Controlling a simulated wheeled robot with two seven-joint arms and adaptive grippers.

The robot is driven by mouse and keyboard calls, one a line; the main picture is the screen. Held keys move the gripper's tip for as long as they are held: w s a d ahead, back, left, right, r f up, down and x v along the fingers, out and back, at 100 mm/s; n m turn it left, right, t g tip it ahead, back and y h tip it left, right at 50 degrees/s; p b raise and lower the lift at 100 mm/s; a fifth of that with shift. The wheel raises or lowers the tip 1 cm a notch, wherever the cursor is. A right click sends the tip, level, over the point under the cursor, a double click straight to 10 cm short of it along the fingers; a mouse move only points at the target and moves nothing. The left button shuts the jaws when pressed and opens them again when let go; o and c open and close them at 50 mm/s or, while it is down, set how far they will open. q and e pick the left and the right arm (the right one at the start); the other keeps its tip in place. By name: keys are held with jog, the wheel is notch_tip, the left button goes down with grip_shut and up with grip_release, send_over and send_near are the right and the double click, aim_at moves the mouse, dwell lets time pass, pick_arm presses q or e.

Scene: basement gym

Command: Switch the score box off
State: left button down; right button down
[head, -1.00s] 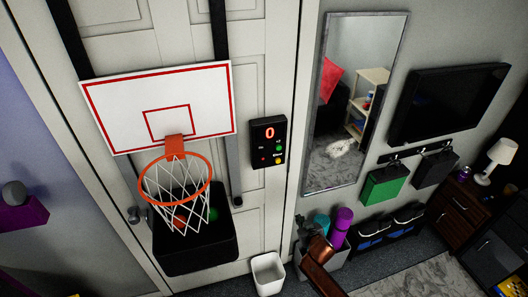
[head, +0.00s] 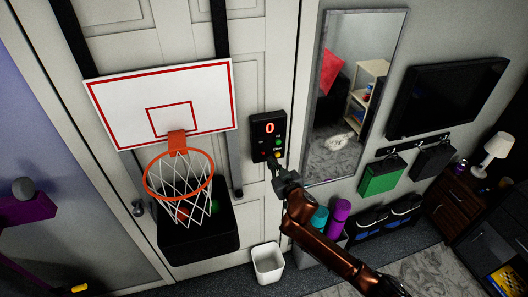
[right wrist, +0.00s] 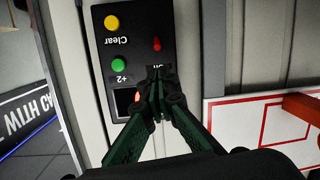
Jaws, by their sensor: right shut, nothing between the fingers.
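The score box (head: 256,128) is a black panel on the white door, right of the hoop, with a lit red 0. In the right wrist view the score box (right wrist: 100,43) appears upside down, with a yellow Clear button (right wrist: 112,22), a green +2 button (right wrist: 118,62) and a small red button (right wrist: 157,44). The label by the red button is partly hidden. My right gripper (right wrist: 156,76) is shut and empty, its tips in front of the panel close to the red button. Contact cannot be told. In the head view the right gripper (head: 273,164) is at the box's lower edge. My left gripper is out of view.
A basketball hoop (head: 178,175) with a white backboard (head: 215,85) hangs left of the box, above a black bin (head: 215,238). A white wastebasket (head: 268,262) stands below. A tall mirror (head: 335,90) is on the right wall.

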jog(key=p+x, duration=0.1)
jog(key=x, duration=0.8)
jog(key=shift+d, duration=0.15)
